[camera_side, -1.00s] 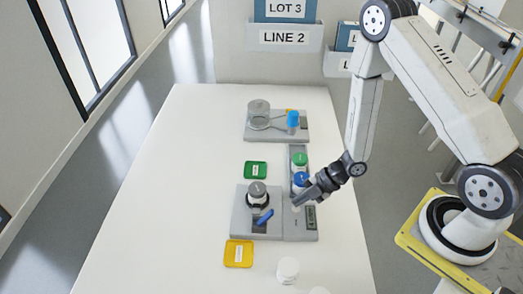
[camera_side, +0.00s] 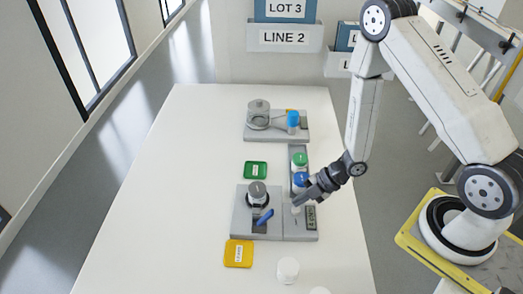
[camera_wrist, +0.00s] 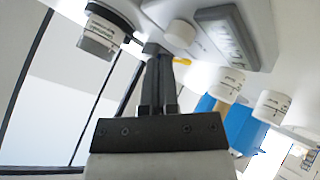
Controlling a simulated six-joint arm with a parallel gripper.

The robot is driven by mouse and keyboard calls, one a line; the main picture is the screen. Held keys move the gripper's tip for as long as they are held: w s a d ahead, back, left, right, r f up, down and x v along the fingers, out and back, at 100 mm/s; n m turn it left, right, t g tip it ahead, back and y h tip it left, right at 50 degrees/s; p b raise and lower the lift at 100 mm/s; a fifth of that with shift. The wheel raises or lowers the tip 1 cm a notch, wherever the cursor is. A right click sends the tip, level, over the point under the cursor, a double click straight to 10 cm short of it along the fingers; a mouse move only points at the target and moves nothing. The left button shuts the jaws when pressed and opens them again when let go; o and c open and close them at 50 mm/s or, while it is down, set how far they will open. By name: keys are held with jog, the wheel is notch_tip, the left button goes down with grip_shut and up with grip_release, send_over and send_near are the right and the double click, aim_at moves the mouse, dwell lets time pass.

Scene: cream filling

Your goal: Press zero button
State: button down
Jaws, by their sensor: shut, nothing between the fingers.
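My gripper (camera_side: 299,201) is shut and empty, with its fingertips low over the grey scale (camera_side: 298,232). It also shows in the wrist view (camera_wrist: 158,50). The scale's dark display (camera_side: 311,217) is just to the right of the fingertips, and the display housing is in the wrist view (camera_wrist: 226,34). A white round piece (camera_wrist: 181,33) sits beside the fingertips in the wrist view. I cannot make out a zero button as such, and I cannot tell whether the fingertips touch the scale.
A grey-lidded jar (camera_side: 257,189) stands on the station left of the scale, by a blue lever (camera_side: 264,217). Green (camera_side: 299,160) and blue (camera_side: 300,180) lids are just behind my gripper. A white jar (camera_side: 288,268) stands in front. The table's left side is clear.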

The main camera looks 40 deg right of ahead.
aim_at(299, 208)
jog(key=shift+f, duration=0.9)
dwell(1.4)
jog(key=shift+r, duration=0.9)
jog(key=shift+r, duration=0.1)
jog(key=shift+r, duration=2.4)
